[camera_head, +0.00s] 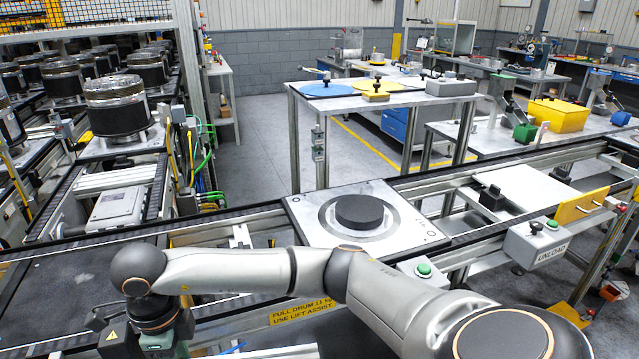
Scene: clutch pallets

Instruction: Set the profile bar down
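No profile bar can be picked out for certain. One arm of mine comes in from the lower right and crosses the foreground to the left. I take it for the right arm. Its dark wrist points down at the lower left, above the front edge of the conveyor. The fingers beyond the wrist are hidden or cut off by the bottom edge, so I cannot see whether they hold anything. My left arm and gripper do not show.
A dark round disc (359,211) lies on a square metal plate (415,232) on the conveyor beyond my arm. Black drums (118,107) stand on the left line. A table (400,99) stands behind. A dark flat surface (75,285) at left is largely clear.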

